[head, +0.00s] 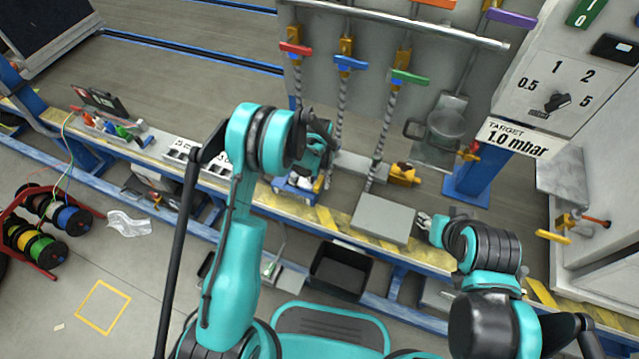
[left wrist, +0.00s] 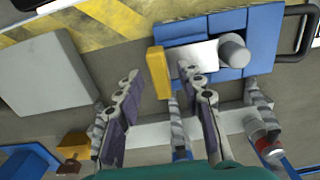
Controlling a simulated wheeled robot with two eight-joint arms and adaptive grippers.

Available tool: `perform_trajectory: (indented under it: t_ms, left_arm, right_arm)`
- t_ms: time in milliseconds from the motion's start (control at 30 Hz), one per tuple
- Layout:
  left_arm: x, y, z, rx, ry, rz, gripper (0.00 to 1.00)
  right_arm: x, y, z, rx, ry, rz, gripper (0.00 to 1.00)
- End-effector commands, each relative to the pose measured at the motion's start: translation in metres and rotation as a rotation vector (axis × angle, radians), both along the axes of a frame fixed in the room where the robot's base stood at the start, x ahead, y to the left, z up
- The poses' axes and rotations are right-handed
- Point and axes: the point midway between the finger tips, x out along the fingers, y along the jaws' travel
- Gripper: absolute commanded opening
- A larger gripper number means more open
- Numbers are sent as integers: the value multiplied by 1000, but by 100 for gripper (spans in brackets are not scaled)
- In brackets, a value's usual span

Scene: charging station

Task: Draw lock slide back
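A blue block (head: 293,190) stands on the bench below my left gripper (head: 318,180) in the head view. In the left wrist view the blue block (left wrist: 210,45) carries a silver plate (left wrist: 195,55), which looks like the lock slide, a grey cylinder (left wrist: 234,52) and an upright yellow tab (left wrist: 158,73) at its left end. My left gripper (left wrist: 161,72) is open, with the yellow tab between its fingertips in the picture; I see gaps on both sides. My right gripper (head: 425,222) is beside a flat grey plate (head: 384,218); its fingers are too small to judge.
Chains with coloured handles hang from a rail (head: 400,18) behind the bench. A yellow part (head: 403,175) lies right of the block. A dial panel (head: 560,85) stands at the right. A black bin (head: 340,270) is below the bench edge.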

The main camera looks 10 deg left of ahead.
Motion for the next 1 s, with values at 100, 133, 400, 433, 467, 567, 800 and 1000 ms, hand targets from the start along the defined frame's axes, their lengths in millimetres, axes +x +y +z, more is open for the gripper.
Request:
perform_trajectory:
  t_ms: [100, 133, 400, 433, 467, 567, 800, 1000]
  left_arm:
    - [0, 0, -12, 0, 0, 0, 38]
    - [0, 0, -13, 0, 0, 0, 38]
    - [0, 0, -14, 0, 0, 0, 38]
    - [0, 0, -14, 0, 0, 0, 35]
    - [0, 0, -14, 0, 0, 0, 27]
    - [0, 0, -13, 0, 0, 0, 1]
    - [-1, -3, -13, 0, 0, -1, 0]
    - [-6, -29, -13, -1, -1, -3, 0]
  right_arm:
    - [0, 0, -6, 0, 0, 0, 40]
    - [0, 0, -6, 0, 0, 0, 40]
    - [0, 0, -5, 0, 0, 0, 40]
    - [0, 0, -5, 0, 0, 0, 40]
    - [0, 0, -5, 0, 0, 0, 40]
    - [0, 0, -5, 0, 0, 0, 40]
    - [0, 0, -6, 0, 0, 0, 40]
    - [0, 0, -6, 0, 0, 0, 40]
